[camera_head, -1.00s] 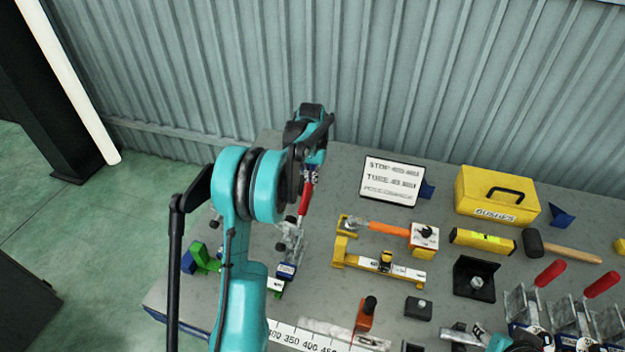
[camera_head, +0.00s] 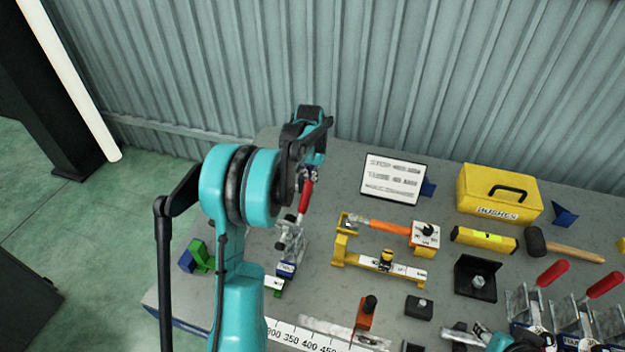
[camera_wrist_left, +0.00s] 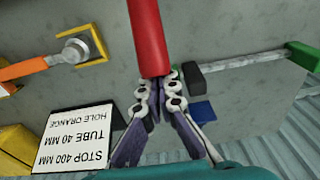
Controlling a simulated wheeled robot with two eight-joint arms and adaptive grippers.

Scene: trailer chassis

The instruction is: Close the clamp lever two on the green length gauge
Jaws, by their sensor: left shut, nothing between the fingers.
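The clamp (camera_head: 291,240) has a blue base and a red lever handle (camera_head: 305,196) that stands up from it. Green parts of the length gauge (camera_head: 200,256) show on both sides of my left arm, which hides the middle. My left gripper (camera_head: 308,175) is at the upper end of the red handle. In the left wrist view, the closed fingers (camera_wrist_left: 158,90) meet at the end of the red handle (camera_wrist_left: 148,35), with nothing visible between them. Whether they touch it is unclear. Part of my right arm shows at the bottom right; its fingers are unclear.
A yellow fixture (camera_head: 380,265) and a sign (camera_head: 393,180) stand right of the clamp. A yellow box (camera_head: 498,194), a mallet (camera_head: 535,243) and more red-handled clamps (camera_head: 552,273) are farther right. The ribbed wall (camera_head: 400,80) closes off the back.

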